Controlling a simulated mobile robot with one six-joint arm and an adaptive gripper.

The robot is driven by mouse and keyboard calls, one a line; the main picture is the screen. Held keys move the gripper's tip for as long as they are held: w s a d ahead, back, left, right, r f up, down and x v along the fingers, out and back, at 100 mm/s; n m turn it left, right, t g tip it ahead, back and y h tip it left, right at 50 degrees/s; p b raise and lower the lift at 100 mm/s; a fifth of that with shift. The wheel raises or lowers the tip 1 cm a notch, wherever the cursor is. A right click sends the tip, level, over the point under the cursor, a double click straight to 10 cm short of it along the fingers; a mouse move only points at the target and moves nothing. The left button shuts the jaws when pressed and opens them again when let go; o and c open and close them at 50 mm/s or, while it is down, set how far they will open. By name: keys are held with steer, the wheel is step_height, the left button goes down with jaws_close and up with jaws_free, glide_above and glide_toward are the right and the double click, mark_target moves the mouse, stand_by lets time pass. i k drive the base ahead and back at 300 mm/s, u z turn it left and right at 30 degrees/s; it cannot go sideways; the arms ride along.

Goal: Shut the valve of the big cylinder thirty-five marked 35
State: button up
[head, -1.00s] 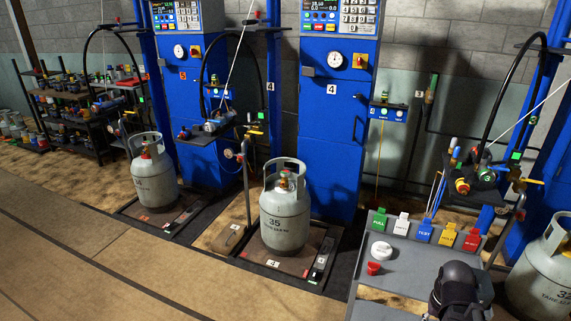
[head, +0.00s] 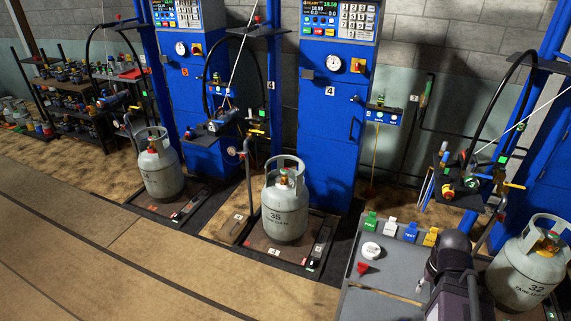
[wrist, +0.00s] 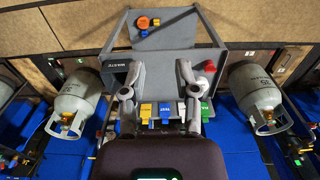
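The big grey cylinder marked 35 (head: 286,208) stands upright on the scale platform (head: 268,243) in front of the blue cabinet numbered 4. Its brass valve with a red part (head: 284,178) shows inside the collar; whether it is open or shut cannot be told. In the wrist view the cylinder (wrist: 254,88) lies at the right, its valve (wrist: 267,118) pointing down the picture. My gripper (wrist: 157,76) has its two fingers wide apart, with nothing between them, over the grey cart. In the head view my dark wrist covers the cart's right part.
The grey cart (head: 385,296) carries coloured tags, a white round item (head: 371,250) and a red cup (head: 362,268). Cylinder 32 (head: 527,268) stands at the right. Another grey cylinder (head: 160,172) stands at the left. A thin post with a gauge (head: 233,151) rises beside cylinder 35. Floor at front left is clear.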

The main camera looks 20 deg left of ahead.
mark_target(284, 171)
steer(key=u, duration=0.25)
steer(key=k, duration=0.7)
steer(key=u, duration=0.45)
steer(key=k, duration=0.65)
steer(key=u, duration=0.7)
steer(key=i, duration=1)
steer(key=u, duration=0.5)
steer(key=i, duration=1.85)
steer(key=z, duration=0.6)
steer(key=i, duration=0.6)
steer(key=z, duration=0.45)
